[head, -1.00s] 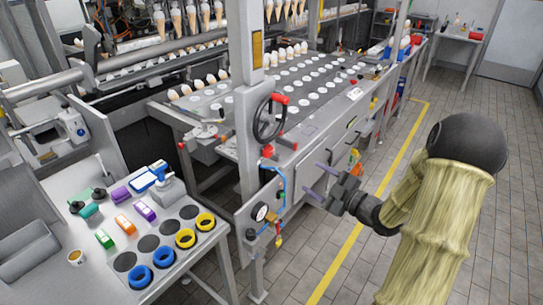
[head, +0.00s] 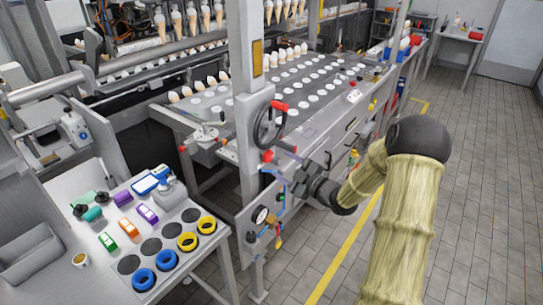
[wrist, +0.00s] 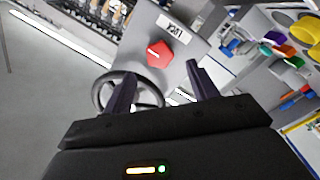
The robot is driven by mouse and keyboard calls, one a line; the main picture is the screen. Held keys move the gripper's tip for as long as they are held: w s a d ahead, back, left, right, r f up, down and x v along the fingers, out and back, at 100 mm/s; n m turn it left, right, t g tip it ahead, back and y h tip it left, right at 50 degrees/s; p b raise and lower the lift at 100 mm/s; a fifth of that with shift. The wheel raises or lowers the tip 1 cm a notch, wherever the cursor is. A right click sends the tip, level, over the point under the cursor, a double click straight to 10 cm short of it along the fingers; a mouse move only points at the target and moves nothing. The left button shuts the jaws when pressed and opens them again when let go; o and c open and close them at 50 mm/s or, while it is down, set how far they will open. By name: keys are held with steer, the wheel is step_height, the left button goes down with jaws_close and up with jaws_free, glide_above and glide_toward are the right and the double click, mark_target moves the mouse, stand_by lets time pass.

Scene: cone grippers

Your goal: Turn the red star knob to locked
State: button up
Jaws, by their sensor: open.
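The red star knob (wrist: 160,53) shows in the wrist view on a grey plate, with a white pointer line across its face. A small white label (wrist: 173,27) with dark lettering sits just above it; I cannot read it surely. In the head view the knob (head: 267,156) is a small red spot by the post, below the handwheel. My gripper (head: 279,160) is open and empty, its two dark fingers pointing at the machine's side, near the knob. In the wrist view the knob lies ahead, between the lines of the fingers (wrist: 158,76), not gripped.
A black handwheel (head: 270,125) with a red handle is close above the knob. A pressure gauge (head: 260,215) and coloured hoses are below. The steel post (head: 250,90) stands just left. A side table (head: 110,270) with coloured blocks and rings is at left. The tiled aisle is clear.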

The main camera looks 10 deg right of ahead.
mark_target(270, 157)
steer(key=p+x, duration=0.1)
steer(key=x, duration=0.5)
steer(key=c, duration=1)
